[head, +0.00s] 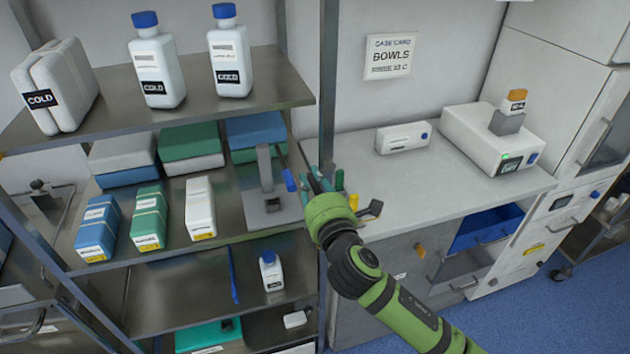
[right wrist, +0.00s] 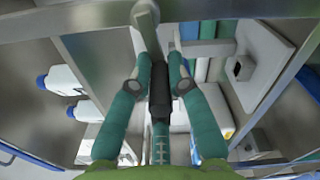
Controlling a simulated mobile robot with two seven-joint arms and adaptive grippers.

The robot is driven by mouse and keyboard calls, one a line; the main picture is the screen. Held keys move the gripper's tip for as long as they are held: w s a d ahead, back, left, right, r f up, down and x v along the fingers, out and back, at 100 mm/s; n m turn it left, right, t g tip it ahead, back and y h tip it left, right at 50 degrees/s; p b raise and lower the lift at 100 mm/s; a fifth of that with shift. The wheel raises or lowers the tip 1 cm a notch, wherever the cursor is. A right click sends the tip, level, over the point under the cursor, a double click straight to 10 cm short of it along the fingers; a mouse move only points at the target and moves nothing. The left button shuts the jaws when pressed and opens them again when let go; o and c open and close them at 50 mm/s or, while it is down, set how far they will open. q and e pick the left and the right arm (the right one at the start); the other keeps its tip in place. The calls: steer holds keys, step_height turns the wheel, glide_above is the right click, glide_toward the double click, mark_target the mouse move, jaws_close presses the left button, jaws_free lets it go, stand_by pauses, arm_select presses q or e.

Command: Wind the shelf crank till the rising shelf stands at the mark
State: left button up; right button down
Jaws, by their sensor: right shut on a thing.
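My right gripper (head: 320,184) reaches in at the shelf rack's right front post in the head view. In the right wrist view its two teal fingers (right wrist: 160,72) are shut around a dark grip, the crank handle (right wrist: 160,98). A grey metal crank arm (right wrist: 146,28) runs up from it; in the head view the crank is mostly hidden behind the gripper. The middle shelf (head: 228,212) carries boxes and a grey stand (head: 268,200). I cannot tell which shelf rises, and no height mark is clearly readable. My left gripper is not in view.
The upper shelf (head: 200,112) holds white bottles (head: 231,62) and a COLD pack (head: 55,88). A small bottle (head: 272,270) stands lower down. The counter (head: 400,190) at right carries a white device (head: 490,140). The rack post (head: 327,90) stands close to my right gripper.

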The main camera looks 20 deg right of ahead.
steer(key=r+m, duration=0.1)
steer(key=m, duration=0.1)
steer(key=r+m+p, duration=0.1)
steer(key=m, duration=0.1)
steer(key=shift+m, duration=0.3)
stand_by(0.3)
steer(key=c, duration=1.2)
jaws_free()
steer(key=s, duration=1.2)
steer(key=shift+d, duration=0.2)
